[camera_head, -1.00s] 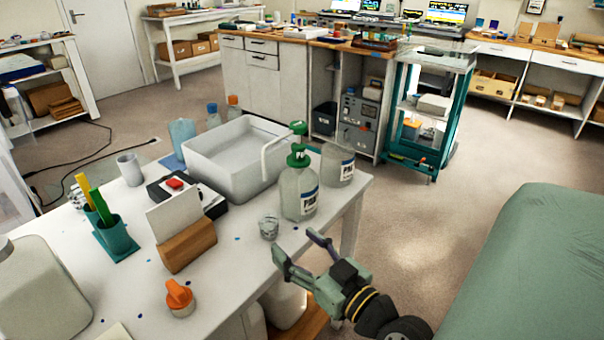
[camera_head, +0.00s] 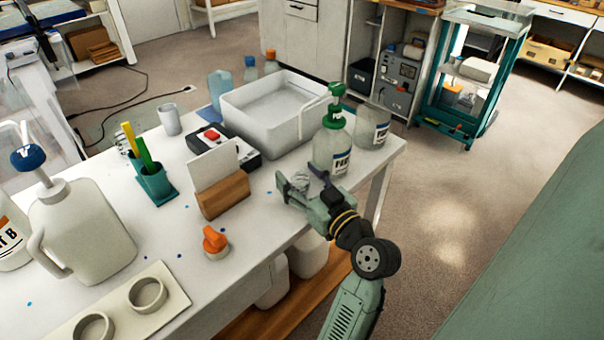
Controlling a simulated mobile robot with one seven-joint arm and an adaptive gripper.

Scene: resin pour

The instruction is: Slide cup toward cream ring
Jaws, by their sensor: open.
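A small clear cup (camera_head: 300,181) stands near the table's right edge, in front of the pump bottle. My gripper (camera_head: 294,174) is open, with its fingers on either side of the cup; I cannot tell whether they touch it. The fingers partly hide the cup. Two cream rings lie on a cream board at the lower left: one ring (camera_head: 147,294) nearer the cup, the other ring (camera_head: 93,328) cut by the bottom edge.
An orange-capped container (camera_head: 215,243) and a wooden card holder (camera_head: 222,196) stand left of my gripper. A pump bottle (camera_head: 332,150) is close behind it. A large jug (camera_head: 85,235) stands near the board. Bare tabletop lies between the cup and the orange cap.

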